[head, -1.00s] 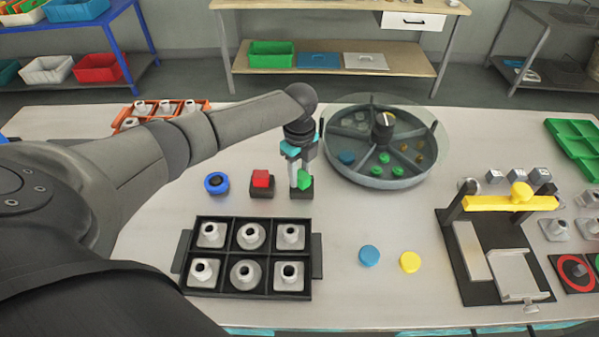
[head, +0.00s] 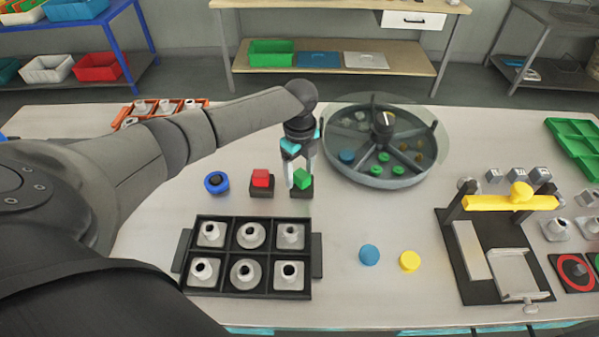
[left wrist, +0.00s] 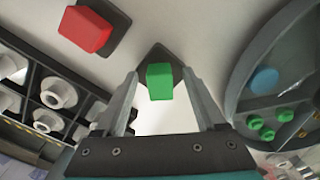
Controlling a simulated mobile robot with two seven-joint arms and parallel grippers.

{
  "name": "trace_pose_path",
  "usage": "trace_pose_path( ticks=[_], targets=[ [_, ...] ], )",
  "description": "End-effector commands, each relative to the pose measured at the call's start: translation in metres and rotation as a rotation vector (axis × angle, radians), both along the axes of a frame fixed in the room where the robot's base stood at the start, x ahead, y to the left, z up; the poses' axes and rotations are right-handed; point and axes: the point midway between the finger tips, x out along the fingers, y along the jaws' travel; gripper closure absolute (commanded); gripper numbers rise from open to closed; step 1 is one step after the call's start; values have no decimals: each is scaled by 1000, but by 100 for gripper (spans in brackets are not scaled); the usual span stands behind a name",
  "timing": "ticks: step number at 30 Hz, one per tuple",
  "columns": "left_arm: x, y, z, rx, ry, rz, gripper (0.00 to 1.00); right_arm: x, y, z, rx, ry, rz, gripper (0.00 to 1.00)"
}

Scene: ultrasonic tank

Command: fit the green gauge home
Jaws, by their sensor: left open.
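The green gauge (head: 303,179) is a small green block standing in a dark square base (head: 302,194) on the table. It also shows in the left wrist view (left wrist: 160,82), turned relative to the diamond-set base under it. My left gripper (head: 302,182) points down over it with its jaws open. In the left wrist view the two fingertips (left wrist: 160,80) lie to the left and right of the green block, with gaps visible. I cannot tell whether the block sits fully down in its base. My right gripper is not in view.
A red block (head: 261,178) in a similar base and a blue ring piece (head: 216,183) stand to the left. A black tray (head: 314,222) of grey fittings is in front. A round divided carousel (head: 385,180) with a clear cover stands close on the right.

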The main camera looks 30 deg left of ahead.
Motion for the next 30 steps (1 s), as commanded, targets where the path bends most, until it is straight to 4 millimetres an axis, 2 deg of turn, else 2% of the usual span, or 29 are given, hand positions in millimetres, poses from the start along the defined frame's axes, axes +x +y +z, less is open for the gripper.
trace_pose_path(
  ticks=[12,18,24,30],
  targets=[
    [1,1,95,1,-4,0,28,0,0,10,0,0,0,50],
    [1,1,129,1,-2,1,28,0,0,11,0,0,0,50],
    [0,0,143,0,0,1,28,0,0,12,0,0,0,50],
    [0,0,144,0,1,1,28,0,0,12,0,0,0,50]
  ],
)
